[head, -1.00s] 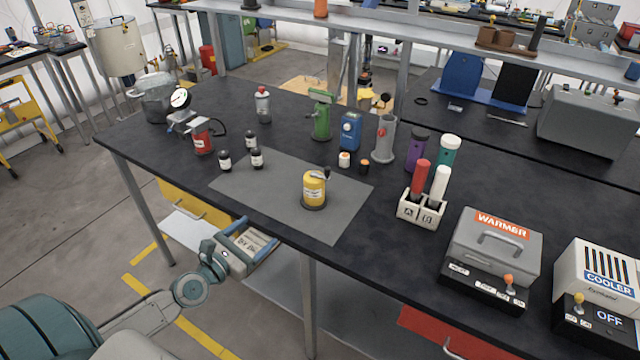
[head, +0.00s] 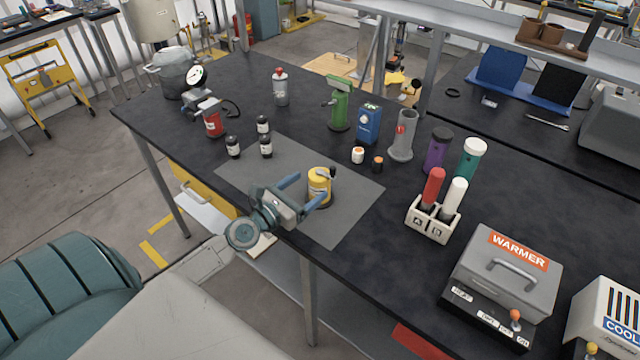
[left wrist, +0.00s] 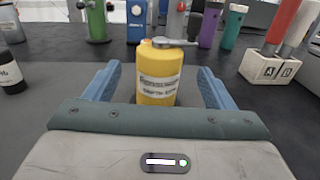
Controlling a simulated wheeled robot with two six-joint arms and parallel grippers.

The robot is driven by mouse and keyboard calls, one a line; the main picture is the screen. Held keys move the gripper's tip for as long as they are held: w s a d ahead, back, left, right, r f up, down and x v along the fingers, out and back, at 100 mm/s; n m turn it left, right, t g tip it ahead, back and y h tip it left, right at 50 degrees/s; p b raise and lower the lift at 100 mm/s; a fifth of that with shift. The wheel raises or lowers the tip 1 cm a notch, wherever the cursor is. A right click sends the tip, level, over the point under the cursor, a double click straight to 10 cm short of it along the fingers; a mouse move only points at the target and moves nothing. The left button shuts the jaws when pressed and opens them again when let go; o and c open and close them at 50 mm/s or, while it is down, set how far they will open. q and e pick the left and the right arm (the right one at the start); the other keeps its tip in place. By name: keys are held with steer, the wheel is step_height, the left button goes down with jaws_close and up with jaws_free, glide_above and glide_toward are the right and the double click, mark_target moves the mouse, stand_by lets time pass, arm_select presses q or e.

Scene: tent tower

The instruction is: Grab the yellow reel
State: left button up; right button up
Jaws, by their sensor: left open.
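The yellow reel (head: 320,183) stands upright on the grey mat (head: 345,222), with a crank handle on its top. In the left wrist view the yellow reel (left wrist: 157,72) is straight ahead, with a printed label facing me. My left gripper (head: 306,193) is open, with its blue fingers on either side of the reel. In the left wrist view the gripper's fingers (left wrist: 158,88) show a gap to the reel on both sides. The gripper hides part of the reel's lower left in the head view. My right gripper is not in view.
Small black bottles (head: 266,147) stand at the mat's upper left. A white jar (head: 358,155), an orange-topped jar (head: 378,164) and a blue device (head: 368,124) stand behind the reel. A rack (head: 432,222) with red and white tubes is to the right. The mat's front part is clear.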

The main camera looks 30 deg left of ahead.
mark_target(312, 185)
arm_select(q)
steer(key=shift+w, duration=0.3)
steer(key=w, duration=0.4)
steer(key=shift+d+f, duration=0.15)
steer(key=shift+d, duration=0.25)
steer(key=shift+w+d+f, duration=0.1)
steer(key=shift+w, duration=0.4)
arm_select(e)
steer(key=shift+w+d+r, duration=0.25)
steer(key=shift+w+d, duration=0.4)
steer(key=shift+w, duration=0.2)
arm_select(q)
steer(key=shift+s, duration=0.1)
steer(key=shift+c, duration=1.1)
steer(key=c, duration=1.1)
steer(key=shift+c, duration=0.5)
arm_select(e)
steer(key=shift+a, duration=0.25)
